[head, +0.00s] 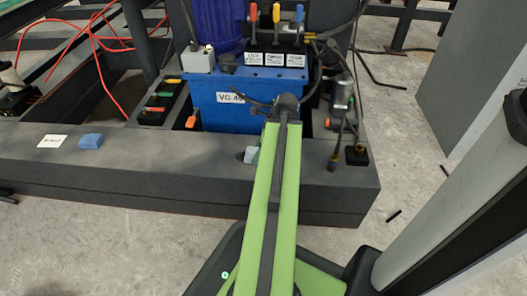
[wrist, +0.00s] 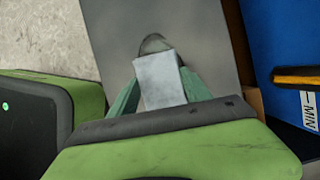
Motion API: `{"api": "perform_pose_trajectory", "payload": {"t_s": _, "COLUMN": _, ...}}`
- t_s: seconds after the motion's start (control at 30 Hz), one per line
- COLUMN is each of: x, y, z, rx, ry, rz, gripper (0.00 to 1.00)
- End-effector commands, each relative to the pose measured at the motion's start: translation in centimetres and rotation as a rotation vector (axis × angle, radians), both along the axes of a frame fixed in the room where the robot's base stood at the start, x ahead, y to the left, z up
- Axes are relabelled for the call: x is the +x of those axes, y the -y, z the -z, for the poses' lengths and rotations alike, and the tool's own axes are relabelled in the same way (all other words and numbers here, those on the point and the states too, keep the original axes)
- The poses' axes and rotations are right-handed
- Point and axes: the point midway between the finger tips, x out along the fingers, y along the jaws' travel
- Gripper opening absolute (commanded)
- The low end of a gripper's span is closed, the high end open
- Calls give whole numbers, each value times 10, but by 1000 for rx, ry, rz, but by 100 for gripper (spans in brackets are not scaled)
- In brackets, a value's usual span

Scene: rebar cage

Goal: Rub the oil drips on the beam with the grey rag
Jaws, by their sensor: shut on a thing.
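The grey rag (wrist: 158,78) is pale and folded, held between the two green fingers of my gripper (wrist: 160,88), which is shut on it. In the head view a corner of the rag (head: 252,154) shows just left of my green arm. The beam (head: 215,165) is long and dark grey; its top lies under the rag. A dark, shiny oil patch (wrist: 156,44) shows on the beam at the rag's far end, partly covered by the rag. I cannot tell whether the rag touches the beam. My arm hides part of the beam.
A blue tank (head: 225,105) with levers stands behind the beam. A blue cloth-like block (head: 90,141) and a white label (head: 52,141) lie on the beam at left. A metal fitting with a hose (head: 340,110) stands at right. Red hoses (head: 95,45) run at upper left.

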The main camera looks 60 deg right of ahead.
Motion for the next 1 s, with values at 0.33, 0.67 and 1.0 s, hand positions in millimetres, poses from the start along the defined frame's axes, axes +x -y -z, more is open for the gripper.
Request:
{"api": "perform_pose_trajectory", "payload": {"t_s": 0.33, "x": 14, "y": -6, "z": 1, "rx": 1, "ry": 0, "rz": -1, "gripper": 24}}
{"api": "perform_pose_trajectory", "payload": {"t_s": 0.67, "x": 41, "y": -18, "z": -1, "rx": 0, "ry": 0, "rz": -2, "gripper": 24}}
{"api": "perform_pose_trajectory", "payload": {"t_s": 1.0, "x": 51, "y": -23, "z": 0, "rx": 0, "ry": 0, "rz": -2, "gripper": 24}}
